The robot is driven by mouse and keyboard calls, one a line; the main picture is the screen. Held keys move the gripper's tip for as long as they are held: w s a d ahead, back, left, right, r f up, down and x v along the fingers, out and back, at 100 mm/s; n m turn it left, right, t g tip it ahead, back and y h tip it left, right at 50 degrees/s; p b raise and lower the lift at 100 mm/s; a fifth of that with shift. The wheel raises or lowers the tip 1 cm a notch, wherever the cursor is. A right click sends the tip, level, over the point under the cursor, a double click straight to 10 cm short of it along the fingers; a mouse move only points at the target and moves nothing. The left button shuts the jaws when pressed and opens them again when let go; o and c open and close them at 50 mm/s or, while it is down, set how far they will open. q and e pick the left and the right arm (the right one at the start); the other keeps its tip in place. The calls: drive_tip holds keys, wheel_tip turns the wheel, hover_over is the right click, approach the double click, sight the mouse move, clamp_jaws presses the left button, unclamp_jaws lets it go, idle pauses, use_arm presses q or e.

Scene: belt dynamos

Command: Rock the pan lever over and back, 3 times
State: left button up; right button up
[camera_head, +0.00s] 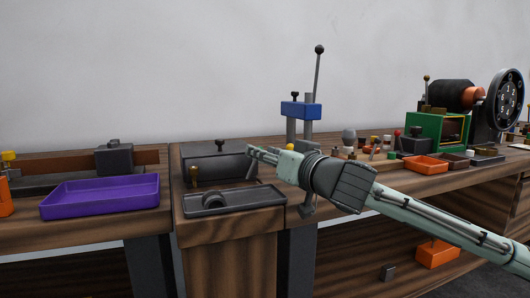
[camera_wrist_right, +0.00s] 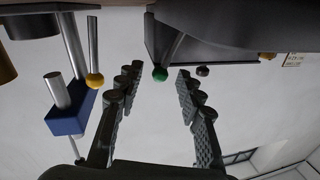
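In the right wrist view a lever with a green ball knob (camera_wrist_right: 160,74) sticks out of a dark casing (camera_wrist_right: 215,38). I take it for the pan lever, but cannot be sure. My right gripper (camera_wrist_right: 148,84) is open, its two dark fingers spread on either side of the knob; I see no finger touching it. In the head view my right gripper (camera_head: 252,152) reaches in from the right to the dark grey machine (camera_head: 215,162), which stands behind a dark tray (camera_head: 262,194). The green knob does not show there. My left gripper is not in view.
A blue-headed press (camera_head: 300,110) with a tall black-knobbed lever stands just behind my right arm. A purple tray (camera_head: 100,195) lies to the left. Small parts, an orange bin (camera_head: 426,165) and a green-framed machine (camera_head: 425,130) crowd the bench at right.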

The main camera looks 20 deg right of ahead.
drive_tip(key=shift+c, duration=0.2)
clamp_jaws()
idle(0.4)
